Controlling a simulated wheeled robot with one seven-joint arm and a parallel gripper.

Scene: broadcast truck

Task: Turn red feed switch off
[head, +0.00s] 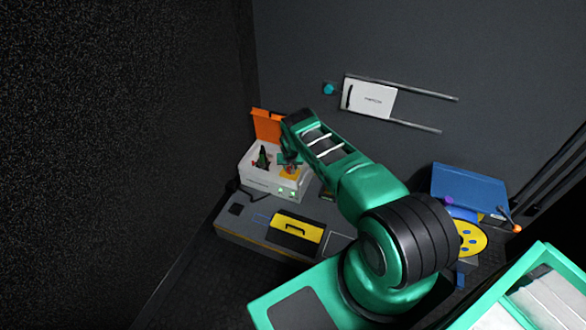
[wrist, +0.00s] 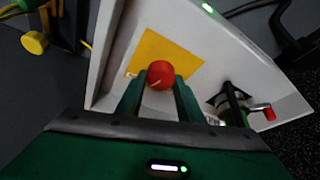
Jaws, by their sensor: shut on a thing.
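The red feed switch shows in the wrist view as a round red knob (wrist: 160,75) with a pale pointer line on its face. It sits on a yellow plate (wrist: 172,56) on the white box (head: 262,185). My gripper (wrist: 160,82) is shut on the knob, one finger at each side of it. In the head view my gripper (head: 289,166) is over the yellow plate and hides most of the knob. A lever with a red tip (wrist: 268,114) stands on the same box, right of the knob in the wrist view.
An orange flap (head: 267,125) stands up at the back of the box. Green lights (head: 286,192) glow on its front. A yellow and black case (head: 297,231) lies on the grey bench (head: 262,238). A white sliding panel (head: 369,98) is on the wall.

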